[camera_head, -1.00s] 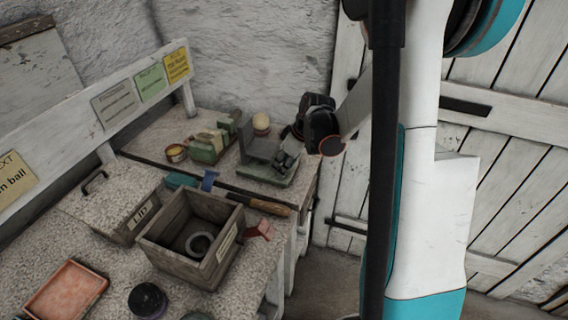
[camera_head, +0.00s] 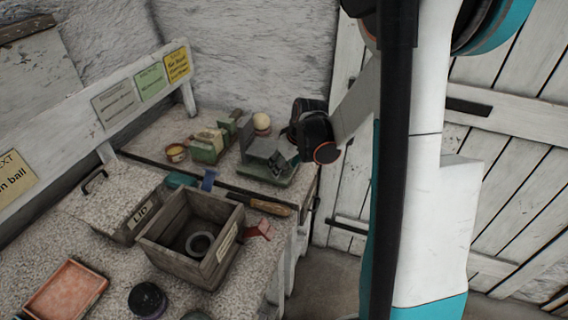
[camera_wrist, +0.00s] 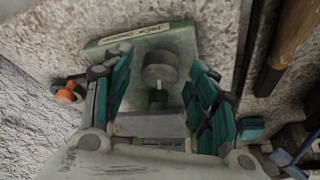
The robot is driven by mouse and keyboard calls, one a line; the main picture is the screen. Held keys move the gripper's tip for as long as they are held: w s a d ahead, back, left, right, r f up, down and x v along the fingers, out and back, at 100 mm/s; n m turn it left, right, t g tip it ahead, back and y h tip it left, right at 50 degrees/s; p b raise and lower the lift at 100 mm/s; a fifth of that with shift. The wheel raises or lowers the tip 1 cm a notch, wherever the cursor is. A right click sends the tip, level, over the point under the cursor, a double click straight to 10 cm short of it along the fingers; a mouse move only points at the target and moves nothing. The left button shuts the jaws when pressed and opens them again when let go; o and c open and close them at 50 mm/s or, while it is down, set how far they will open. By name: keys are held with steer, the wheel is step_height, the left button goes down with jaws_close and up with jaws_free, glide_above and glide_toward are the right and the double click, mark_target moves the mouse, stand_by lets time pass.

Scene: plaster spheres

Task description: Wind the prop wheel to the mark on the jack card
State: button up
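The prop wheel looks to be the grey round knob (camera_wrist: 158,70) on a green base (camera_wrist: 110,48) in the wrist view. A pale label (camera_wrist: 135,34) on the base is too small to read. My gripper (camera_wrist: 160,77) is open, its teal-padded fingers on either side of the knob with gaps visible. In the head view my gripper (camera_head: 287,149) is over the right side of the green jack base (camera_head: 268,172), beside a grey block (camera_head: 262,153). The wheel and mark cannot be made out there. Which card is the jack card is unclear; a yellow card (camera_head: 177,65) hangs on the rail.
A cream ball (camera_head: 262,122) and a green block (camera_head: 206,149) stand beside the jack. A wooden box (camera_head: 165,248) with a ring inside, a lidded box (camera_head: 100,205) and a red tray (camera_head: 66,291) are nearer. A wooden handle (camera_head: 270,208) lies at the bench edge.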

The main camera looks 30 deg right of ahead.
steer(key=shift+r, duration=0.1)
steer(key=v, duration=1.1)
steer(key=shift+s+r, duration=0.2)
steer(key=shift+r, duration=0.15)
